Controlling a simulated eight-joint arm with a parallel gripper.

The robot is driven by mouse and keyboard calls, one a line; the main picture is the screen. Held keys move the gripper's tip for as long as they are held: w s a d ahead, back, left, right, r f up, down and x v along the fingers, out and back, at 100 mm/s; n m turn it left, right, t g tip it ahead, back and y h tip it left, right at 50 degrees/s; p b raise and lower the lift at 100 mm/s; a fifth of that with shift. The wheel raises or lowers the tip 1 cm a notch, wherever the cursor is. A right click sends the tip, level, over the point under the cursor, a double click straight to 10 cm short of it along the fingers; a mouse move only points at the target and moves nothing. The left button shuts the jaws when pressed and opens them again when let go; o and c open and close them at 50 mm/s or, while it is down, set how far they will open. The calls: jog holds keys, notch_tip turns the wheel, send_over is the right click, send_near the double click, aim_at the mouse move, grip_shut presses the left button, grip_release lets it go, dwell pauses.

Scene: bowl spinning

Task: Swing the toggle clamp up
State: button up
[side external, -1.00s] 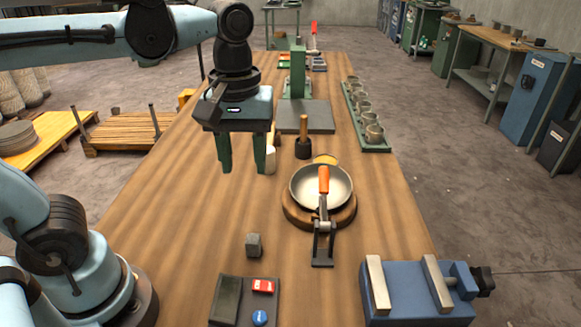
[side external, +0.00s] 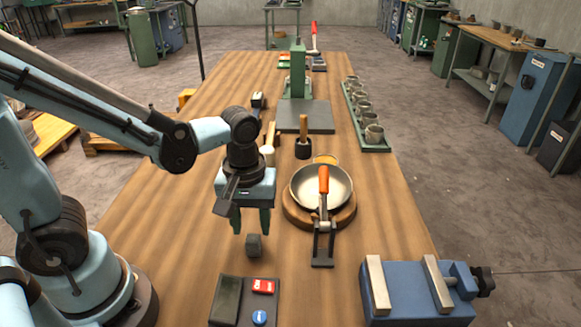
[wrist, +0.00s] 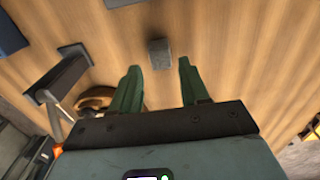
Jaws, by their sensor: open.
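The toggle clamp (side external: 323,246) stands on the table at the front of a round wooden base. Its orange-handled lever (side external: 323,180) reaches up over a metal bowl (side external: 338,198) that sits on the base. In the wrist view the clamp (wrist: 58,78) is at the left, with part of the base beside it. My gripper (side external: 251,227) is open and empty, left of the clamp and bowl, pointing down near a small grey block (side external: 254,247). In the wrist view the block (wrist: 160,53) lies beyond my open fingers (wrist: 160,75), between them in the picture, apart from both.
A blue vise (side external: 420,290) stands at the front right. A button panel (side external: 243,301) with red and blue buttons lies at the front. A black-based wooden-handled tool (side external: 303,146) stands behind the bowl. A green tray of cups (side external: 381,143) runs along the right edge.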

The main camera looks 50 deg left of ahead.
aim_at(252, 238)
jog(key=shift+f, duration=2.35)
jog(key=shift+m+t, duration=0.7)
jog(key=shift+t, duration=0.2)
jog(key=a+r, duration=0.1)
jog(key=w+r, duration=0.1)
jog(key=r, duration=0.1)
jog(key=w+a+r, duration=0.1)
jog(key=shift+w+a+r, duration=0.2)
jog(key=shift+a+r, duration=0.1)
jog(key=shift+a+r+m+t, duration=1.05)
jog(key=shift+r+m+t, duration=1.45)
jog(key=shift+r+m, duration=1.65)
jog(key=w+d+r+n+g+y, duration=0.55)
jog(key=w+d+r+n, duration=0.25)
jog(key=w+d+n, duration=0.4)
jog(key=shift+m+g, duration=0.25)
jog(key=shift+m, duration=0.3)
jog(key=x, duration=0.7)
jog(key=d+x, duration=0.1)
jog(key=x, duration=0.3)
jog(key=shift+w+f, duration=0.25)
jog(key=shift+f, duration=0.2)
